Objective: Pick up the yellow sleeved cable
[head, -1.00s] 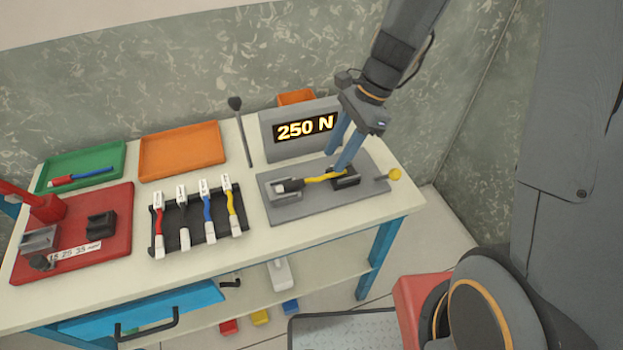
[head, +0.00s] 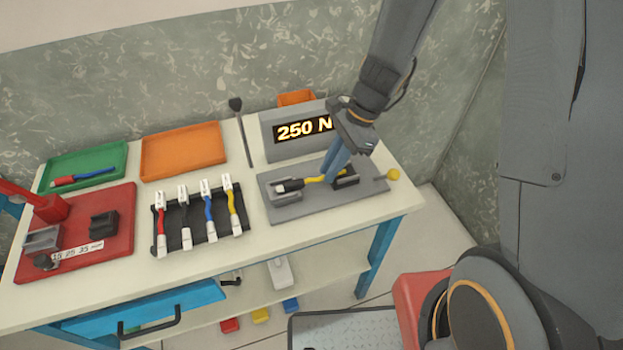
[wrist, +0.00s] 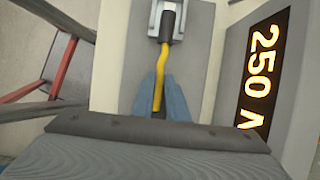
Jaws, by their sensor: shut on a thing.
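A yellow sleeved cable (head: 316,180) with a black end lies across the grey test fixture (head: 352,205). Its black end sits at the left clamp (head: 287,198). My gripper (head: 332,176) is down at the cable's right part, its blue fingers shut on the yellow sleeve. In the wrist view the cable (wrist: 164,62) runs from the clamp (wrist: 173,12) down between the two fingers (wrist: 159,92). Another yellow sleeved cable (head: 233,204) stands in the black rack (head: 173,223).
A display (head: 284,152) reading 250 N stands right behind the fixture. A yellow-knobbed lever (head: 393,174) is at the fixture's right. Red and blue cables share the rack. Orange (head: 184,151) and green (head: 60,168) trays and a red station (head: 115,243) lie left.

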